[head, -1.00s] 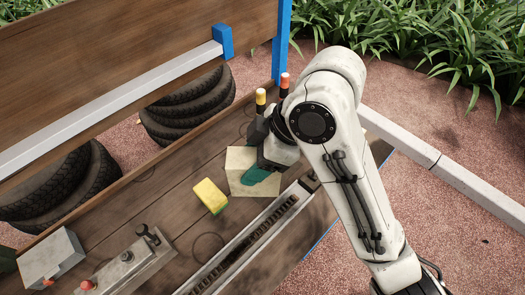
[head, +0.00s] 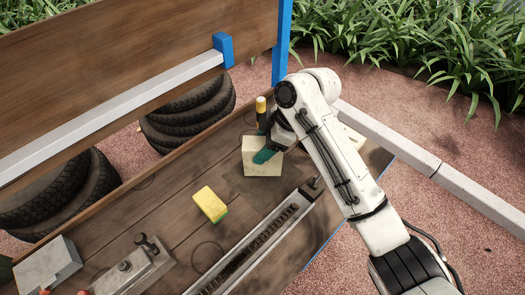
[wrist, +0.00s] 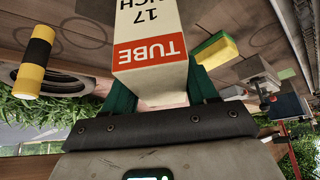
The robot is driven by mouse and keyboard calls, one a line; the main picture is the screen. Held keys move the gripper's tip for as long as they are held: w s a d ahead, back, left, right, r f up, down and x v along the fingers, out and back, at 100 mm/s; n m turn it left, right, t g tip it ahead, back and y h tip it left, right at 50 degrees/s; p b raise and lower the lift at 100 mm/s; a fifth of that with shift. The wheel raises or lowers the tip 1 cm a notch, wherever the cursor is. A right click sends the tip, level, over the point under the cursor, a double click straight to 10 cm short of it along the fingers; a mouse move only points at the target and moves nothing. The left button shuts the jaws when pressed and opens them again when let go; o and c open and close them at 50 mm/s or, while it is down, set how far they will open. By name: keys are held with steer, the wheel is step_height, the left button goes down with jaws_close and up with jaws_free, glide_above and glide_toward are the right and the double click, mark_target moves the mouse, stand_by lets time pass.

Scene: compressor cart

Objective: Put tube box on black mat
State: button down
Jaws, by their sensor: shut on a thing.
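The tube box (head: 263,168) is a cream carton, held over the wooden deck (head: 150,213) in the head view. In the wrist view the tube box (wrist: 150,52) shows a red TUBE label and "17 INCH" between my green fingers. My gripper (head: 266,155) is shut on it, one teal finger showing against its side. I cannot tell how far the box is above the deck.
A yellow-and-black cylinder (head: 262,112) stands just behind the box. A yellow-green sponge (head: 210,204) lies to its left, and a metal rail (head: 255,240) runs in front. Metal blocks (head: 48,262) stand front left.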

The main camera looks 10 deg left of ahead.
steer(key=shift+s+f, duration=0.1)
steer(key=shift+f, duration=1.2)
steer(key=shift+f, duration=0.2)
steer(key=shift+c, duration=1.6)
jaws_free()
steer(key=shift+r, duration=0.25)
steer(key=v, duration=1.1)
steer(key=shift+d+r+b, duration=0.2)
steer(key=shift+r+b, duration=0.2)
